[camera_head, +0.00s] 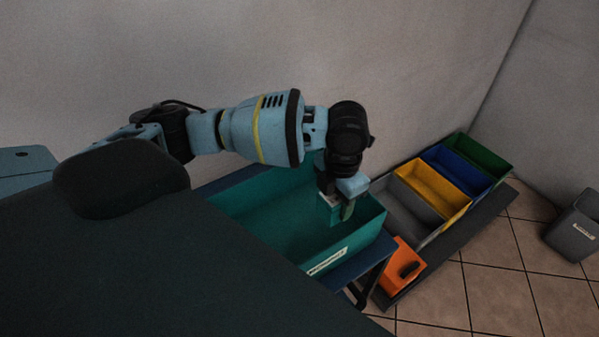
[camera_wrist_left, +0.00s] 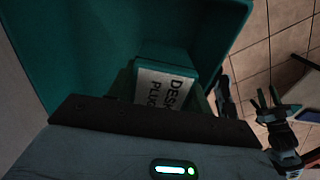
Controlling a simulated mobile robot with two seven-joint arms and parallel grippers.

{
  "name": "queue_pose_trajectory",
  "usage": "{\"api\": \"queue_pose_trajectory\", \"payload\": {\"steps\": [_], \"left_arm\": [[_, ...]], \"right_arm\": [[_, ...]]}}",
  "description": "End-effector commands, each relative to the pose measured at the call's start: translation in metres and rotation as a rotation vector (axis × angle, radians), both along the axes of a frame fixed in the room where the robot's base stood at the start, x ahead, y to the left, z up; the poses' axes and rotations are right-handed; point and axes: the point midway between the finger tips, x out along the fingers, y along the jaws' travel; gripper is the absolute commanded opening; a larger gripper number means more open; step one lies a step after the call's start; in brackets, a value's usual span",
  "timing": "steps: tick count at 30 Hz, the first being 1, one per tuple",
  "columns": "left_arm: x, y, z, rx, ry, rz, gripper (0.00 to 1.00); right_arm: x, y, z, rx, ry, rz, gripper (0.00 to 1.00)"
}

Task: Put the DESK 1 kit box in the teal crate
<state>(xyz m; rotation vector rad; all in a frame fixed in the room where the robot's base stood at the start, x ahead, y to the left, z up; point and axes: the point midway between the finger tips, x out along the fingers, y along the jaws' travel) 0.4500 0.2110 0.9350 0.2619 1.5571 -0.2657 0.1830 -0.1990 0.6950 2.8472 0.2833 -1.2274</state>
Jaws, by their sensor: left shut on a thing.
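The teal crate (camera_head: 268,222) is open at the top, with a white label on its front wall; its wall also shows in the left wrist view (camera_wrist_left: 205,22). My left gripper (camera_head: 343,203) points down over the crate's right part and is shut on a small green kit box (camera_head: 327,212). In the left wrist view the kit box (camera_wrist_left: 168,58) carries a white label reading "DESK" and "PLU", partly hidden by the gripper. I cannot tell whether the box touches the crate floor. What looks like my right gripper (camera_wrist_left: 272,106) shows small and dark at the right of that view.
Right of the crate stand a grey bin (camera_head: 405,212), a yellow bin (camera_head: 437,190), a blue bin (camera_head: 460,172) and a green bin (camera_head: 481,154). An orange box (camera_head: 398,275) with a dark item sits in front. A dark grey bin (camera_head: 577,226) stands on the tiled floor.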

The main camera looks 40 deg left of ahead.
Motion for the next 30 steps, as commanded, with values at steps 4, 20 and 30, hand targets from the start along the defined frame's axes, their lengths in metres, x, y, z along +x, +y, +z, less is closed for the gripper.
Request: {"api": "queue_pose_trajectory", "payload": {"steps": [4,20,30], "left_arm": [[0.000,0.000,0.000,0.000,-0.002,0.000,0.25],[0.000,0.000,-0.050,0.000,-0.003,0.000,0.25],[-0.001,0.000,-0.083,0.000,0.001,0.001,0.25]], "right_arm": [[0.000,0.000,0.000,0.001,0.000,-0.001,0.36],[-0.002,-0.003,-0.002,-0.009,0.005,0.010,0.36],[-0.003,-0.003,-0.004,-0.008,0.008,0.011,0.36]]}}
